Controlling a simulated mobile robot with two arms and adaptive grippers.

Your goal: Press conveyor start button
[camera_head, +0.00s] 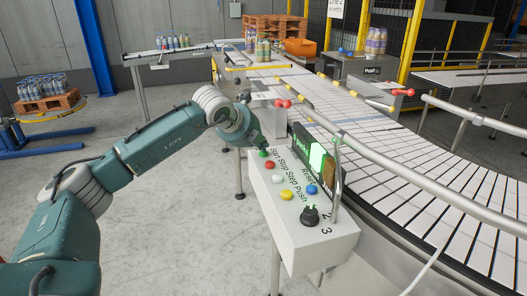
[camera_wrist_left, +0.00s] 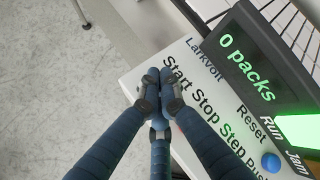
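The white control box (camera_head: 304,236) carries a row of buttons beside the conveyor. The green button (camera_head: 263,153) is at the row's far end by the "Start" label; the red button (camera_head: 270,165) comes after it. My left gripper (camera_head: 258,142) is right at the green button, its fingertips over or at it; I cannot tell whether they touch. In the left wrist view the blue fingers (camera_wrist_left: 160,82) are drawn together, empty, beside the printed "Start". They hide the green button there. The display (camera_wrist_left: 245,65) reads "0 packs", with a lit green panel near "Run". My right gripper is out of view.
White (camera_head: 277,179), yellow (camera_head: 286,195) and blue (camera_head: 311,190) buttons and a black knob (camera_head: 310,215) sit nearer on the box. The slatted conveyor (camera_head: 420,170) with metal rails runs along its right. Bottles (camera_head: 262,50) stand at the back. Floor left of the box is clear.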

